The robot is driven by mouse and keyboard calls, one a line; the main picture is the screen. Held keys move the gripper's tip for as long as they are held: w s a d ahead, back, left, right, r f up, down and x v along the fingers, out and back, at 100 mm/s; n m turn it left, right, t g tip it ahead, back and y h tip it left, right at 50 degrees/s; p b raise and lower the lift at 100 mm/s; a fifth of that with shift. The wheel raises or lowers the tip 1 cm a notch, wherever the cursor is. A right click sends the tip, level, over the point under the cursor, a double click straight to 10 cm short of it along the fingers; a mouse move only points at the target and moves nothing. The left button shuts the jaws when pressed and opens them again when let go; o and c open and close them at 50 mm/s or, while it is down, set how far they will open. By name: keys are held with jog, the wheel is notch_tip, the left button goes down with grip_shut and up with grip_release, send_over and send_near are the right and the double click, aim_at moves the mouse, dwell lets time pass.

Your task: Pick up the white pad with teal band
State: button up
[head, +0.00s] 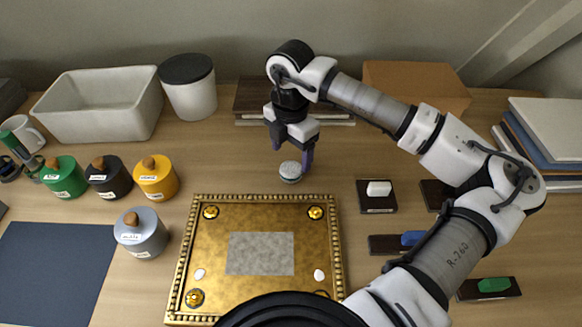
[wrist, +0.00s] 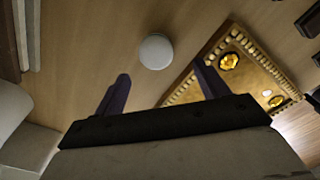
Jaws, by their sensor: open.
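A small round white pad (head: 290,170) lies on the wooden table just beyond the far edge of the gilt panel. Its side shows a greyish band, too small to tell as teal. In the wrist view the pad (wrist: 155,51) is a plain pale disc ahead of the fingertips, between their lines. My gripper (head: 292,158) points down over the pad, fingers apart, with nothing between them. It also shows open in the wrist view (wrist: 161,72). I cannot tell the exact height of the fingertips above the pad.
The gilt panel (head: 318,222) lies in front, with gold knobs and two white ovals. Lidded pots, including a yellow one (head: 156,178), stand left. Dark plates with small blocks, one white (head: 379,188), lie right. A brown book (head: 262,100) lies behind.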

aim_at(291, 168)
jog(key=shift+w+f+p, duration=0.2)
jog(key=shift+f+p, duration=0.45)
jog(key=shift+f, duration=1.05)
jog(key=shift+w+f+p, duration=0.15)
jog(key=shift+f+p, duration=0.5)
jog(key=shift+f, duration=1.05)
jog(key=c, duration=1)
jog(key=shift+c, duration=0.2)
notch_tip(291, 168, up, 20)
jog(key=b, duration=0.4)
jog(key=shift+o, duration=1.2)
jog(key=shift+c, duration=0.9)
